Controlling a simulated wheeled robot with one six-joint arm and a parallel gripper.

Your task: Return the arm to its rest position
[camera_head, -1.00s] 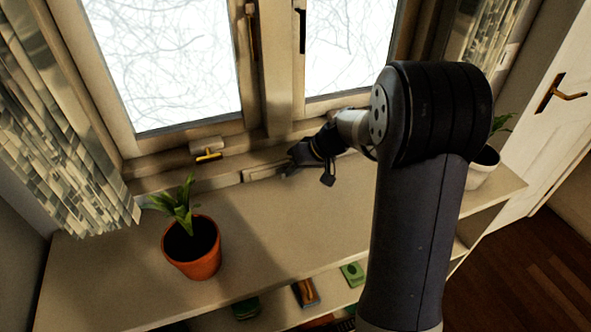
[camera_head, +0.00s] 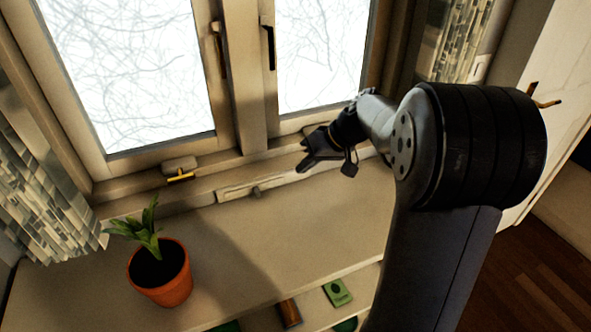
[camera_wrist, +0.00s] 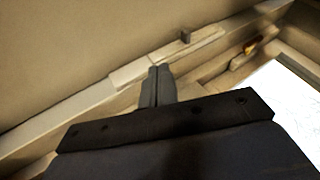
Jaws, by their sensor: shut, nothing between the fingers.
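My gripper (camera_head: 304,155) is a dark parallel gripper at the end of my arm, in the middle of the head view. It is above the back of the shelf top, in front of the window sill. In the wrist view my gripper's fingers (camera_wrist: 158,72) are pressed together with nothing between them. My arm (camera_head: 440,240) rises on the right side of the head view, bent at a large dark joint, and hides part of the shelf and the wall behind it.
A potted plant (camera_head: 160,275) in an orange pot stands on the shelf top (camera_head: 280,235) at left. The window (camera_head: 130,85) with handles is behind. A patterned curtain (camera_head: 40,170) hangs at left. Small items, including a green one (camera_head: 338,292), lie on a lower shelf. The middle of the shelf top is clear.

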